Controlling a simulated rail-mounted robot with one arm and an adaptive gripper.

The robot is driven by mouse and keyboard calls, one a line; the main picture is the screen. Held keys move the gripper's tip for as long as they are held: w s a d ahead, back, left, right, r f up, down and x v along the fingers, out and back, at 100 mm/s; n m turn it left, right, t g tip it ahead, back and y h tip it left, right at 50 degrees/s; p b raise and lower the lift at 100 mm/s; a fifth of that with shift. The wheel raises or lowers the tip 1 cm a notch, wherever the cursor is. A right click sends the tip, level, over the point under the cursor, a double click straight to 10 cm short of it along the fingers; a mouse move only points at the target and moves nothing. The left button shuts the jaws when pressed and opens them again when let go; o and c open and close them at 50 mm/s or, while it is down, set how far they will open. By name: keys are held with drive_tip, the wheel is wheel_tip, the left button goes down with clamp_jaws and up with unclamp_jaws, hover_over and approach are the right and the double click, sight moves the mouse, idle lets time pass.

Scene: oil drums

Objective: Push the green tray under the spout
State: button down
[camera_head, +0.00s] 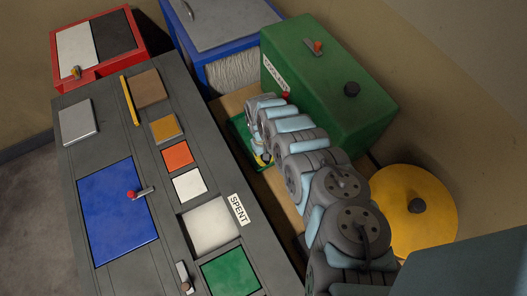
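A green tray (236,130) sits low on the tan surface between the grey bench and the green box labelled COOLANT (325,80). Only its left and lower edges show; my arm covers much of it. My arm reaches in from the lower right, and its far end, with my gripper (262,158), is over or beside the tray. The fingers are too small and covered to tell whether they are open or touch the tray. A small red part (285,95) shows by the box's lower left corner; I cannot tell if it is the spout.
The grey bench (95,150) on the left bears coloured plates, a blue panel (118,212) with a red-tipped lever, and a SPENT label. A yellow drum (420,205) stands right of my arm. A blue cabinet (225,40) and red box (95,45) stand behind.

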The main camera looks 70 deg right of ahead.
sight(278, 187)
drive_tip(key=a+p, duration=0.1)
drive_tip(key=s+a+p, duration=0.1)
drive_tip(key=p, duration=0.1)
drive_tip(key=shift+s+r, duration=0.25)
drive_tip(key=shift+s, duration=0.05)
drive_tip(key=s+a+p, duration=0.4)
drive_tip(key=p, duration=0.1)
drive_tip(key=shift+a+f, duration=0.1)
drive_tip(key=shift+a, duration=0.25)
drive_tip(key=shift+s+a+f, duration=0.15)
drive_tip(key=shift+s+a, duration=0.2)
drive_tip(key=shift+s, duration=0.1)
drive_tip(key=shift+v, duration=1)
drive_tip(key=v, duration=1)
drive_tip(key=shift+p, duration=0.3)
